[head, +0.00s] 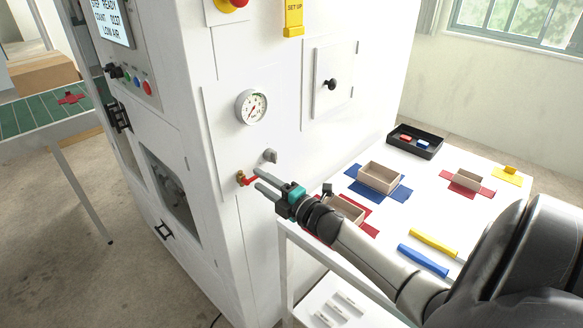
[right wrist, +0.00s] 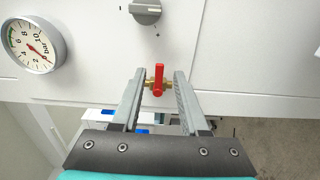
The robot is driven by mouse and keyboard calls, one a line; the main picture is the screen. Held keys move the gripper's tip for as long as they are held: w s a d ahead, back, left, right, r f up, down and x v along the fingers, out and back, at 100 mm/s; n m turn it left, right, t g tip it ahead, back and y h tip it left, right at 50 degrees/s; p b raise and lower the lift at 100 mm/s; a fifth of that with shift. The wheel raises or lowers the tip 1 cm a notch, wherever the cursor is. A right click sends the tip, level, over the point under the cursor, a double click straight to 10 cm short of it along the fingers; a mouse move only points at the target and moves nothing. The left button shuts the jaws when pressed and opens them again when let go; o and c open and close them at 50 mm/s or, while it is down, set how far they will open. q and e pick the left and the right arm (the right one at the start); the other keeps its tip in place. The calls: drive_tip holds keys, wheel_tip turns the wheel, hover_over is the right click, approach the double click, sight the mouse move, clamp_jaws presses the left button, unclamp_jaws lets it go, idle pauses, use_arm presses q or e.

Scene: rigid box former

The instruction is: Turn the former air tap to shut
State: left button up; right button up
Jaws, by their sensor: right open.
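The air tap (head: 246,179) is a brass valve with a red lever on the white front of the former, below the pressure gauge. It also shows in the right wrist view (right wrist: 158,82), where the red lever lies between my two fingers. My right gripper (head: 262,180) is open, with its fingertips at the tap and one finger on each side of the lever. I see a gap on both sides of the lever in the wrist view. My left gripper is not in view.
The pressure gauge (head: 252,107) and a grey knob (head: 270,156) sit on the panel above the tap. A white table (head: 460,213) on the right holds small boxes, coloured blanks and a black tray (head: 415,145). A green conveyor (head: 40,114) stands at left.

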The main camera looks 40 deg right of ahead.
drive_tip(key=s+d, duration=0.1)
drive_tip(key=s, duration=1.3)
drive_tip(key=shift+b, duration=0.3)
idle(0.9)
